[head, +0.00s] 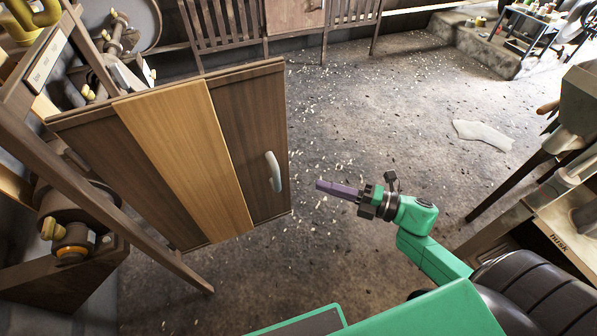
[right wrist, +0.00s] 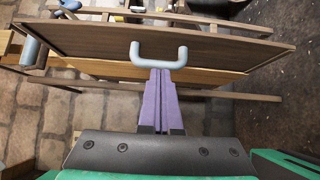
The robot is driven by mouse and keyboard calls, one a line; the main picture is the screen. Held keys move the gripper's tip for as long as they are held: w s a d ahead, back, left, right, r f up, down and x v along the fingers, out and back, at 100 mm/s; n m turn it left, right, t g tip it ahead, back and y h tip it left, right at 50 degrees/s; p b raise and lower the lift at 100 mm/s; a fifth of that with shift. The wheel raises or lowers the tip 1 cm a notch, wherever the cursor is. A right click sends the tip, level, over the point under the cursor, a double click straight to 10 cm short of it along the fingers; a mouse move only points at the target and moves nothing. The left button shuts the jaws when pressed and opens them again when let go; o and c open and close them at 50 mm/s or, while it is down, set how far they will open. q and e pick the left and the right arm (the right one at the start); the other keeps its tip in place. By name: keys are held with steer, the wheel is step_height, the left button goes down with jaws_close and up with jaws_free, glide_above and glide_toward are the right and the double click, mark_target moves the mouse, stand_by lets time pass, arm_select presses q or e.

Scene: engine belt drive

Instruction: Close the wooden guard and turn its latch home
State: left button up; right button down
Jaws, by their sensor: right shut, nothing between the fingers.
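The wooden guard (head: 185,155), dark brown planks with one lighter plank, stands swung out from the machine frame on the left. It carries a pale grey handle (head: 274,172) near its right edge. The guard (right wrist: 230,47) and the U-shaped handle (right wrist: 160,53) also show in the right wrist view. My right gripper (head: 320,186), with purple fingers, is shut and empty, to the right of the handle in the head view. In the right wrist view its fingertips (right wrist: 160,72) appear just below the handle; I cannot tell whether they touch. I cannot make out the latch. My left gripper is not in view.
The wooden machine frame (head: 85,165) with pulleys and a brass-coloured fitting (head: 70,240) stands at left. Slatted wooden fencing (head: 225,22) is at the back. A bench (head: 555,230) stands at right. The speckled floor (head: 370,110) between is mostly clear.

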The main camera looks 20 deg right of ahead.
mark_target(283, 164)
steer(key=w+a, duration=0.1)
steer(key=w, duration=0.1)
steer(key=w+a, duration=0.2)
steer(key=w, duration=0.1)
steer(key=w+a, duration=0.2)
steer(key=shift+w+b, duration=0.3)
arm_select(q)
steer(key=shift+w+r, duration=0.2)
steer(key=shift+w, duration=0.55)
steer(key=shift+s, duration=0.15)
arm_select(e)
steer(key=shift+w, duration=0.1)
